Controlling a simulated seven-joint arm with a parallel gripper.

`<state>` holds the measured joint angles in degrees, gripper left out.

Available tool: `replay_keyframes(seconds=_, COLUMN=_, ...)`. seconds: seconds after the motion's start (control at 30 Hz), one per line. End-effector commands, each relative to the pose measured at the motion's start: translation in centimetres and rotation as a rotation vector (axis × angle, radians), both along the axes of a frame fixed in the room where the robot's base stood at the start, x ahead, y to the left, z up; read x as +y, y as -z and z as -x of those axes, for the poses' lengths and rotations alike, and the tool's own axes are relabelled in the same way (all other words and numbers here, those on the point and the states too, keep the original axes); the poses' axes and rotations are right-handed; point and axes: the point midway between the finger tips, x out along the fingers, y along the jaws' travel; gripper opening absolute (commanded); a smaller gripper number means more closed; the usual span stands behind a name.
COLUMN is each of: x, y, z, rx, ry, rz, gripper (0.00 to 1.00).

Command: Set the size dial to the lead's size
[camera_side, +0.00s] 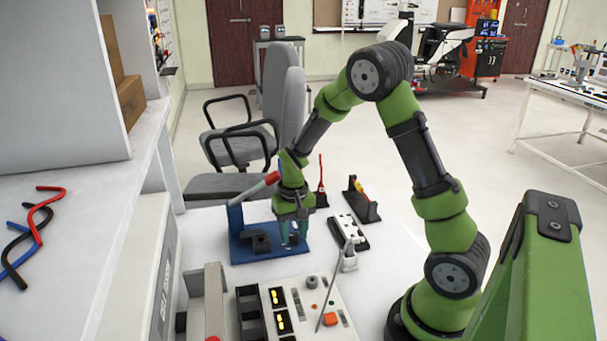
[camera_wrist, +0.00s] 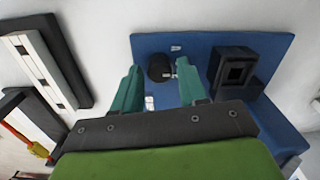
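A blue fixture plate (camera_side: 262,254) lies on the white bench under my gripper (camera_side: 294,236). In the wrist view a round black knob (camera_wrist: 160,67), which looks like the dial, sits on the blue plate (camera_wrist: 200,43) between the teal fingers of my gripper (camera_wrist: 159,70). The fingers stand apart, with a narrow gap on each side of the knob. A square black block (camera_wrist: 233,71) with a socket is beside it. Red, black and blue leads (camera_side: 36,232) lie on the left shelf. No size marking is readable.
A panel box (camera_side: 337,297) with yellow displays and a thin rod stands in front. A black-and-white block (camera_side: 350,232) and a black stand (camera_side: 361,204) are right of the fixture. A red-handled lever (camera_side: 260,187) rises close beside my wrist.

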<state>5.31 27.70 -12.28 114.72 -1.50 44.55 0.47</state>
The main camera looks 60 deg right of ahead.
Motion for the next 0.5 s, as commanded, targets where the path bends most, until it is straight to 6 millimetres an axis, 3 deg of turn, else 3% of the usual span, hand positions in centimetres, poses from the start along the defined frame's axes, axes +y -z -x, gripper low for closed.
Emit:
replay_keyframes(seconds=0.07, x=0.0, y=0.0, z=0.0, rx=0.0, ry=-0.001, rz=0.0, gripper=0.55)
replay_keyframes(seconds=0.37, x=0.0, y=-0.1, z=0.0, rx=0.001, ry=-0.002, rz=0.001, gripper=0.55)
replay_keyframes(seconds=0.5, x=0.0, y=-1.3, z=-0.1, rx=-0.003, ry=-0.003, rz=0.001, gripper=0.55)
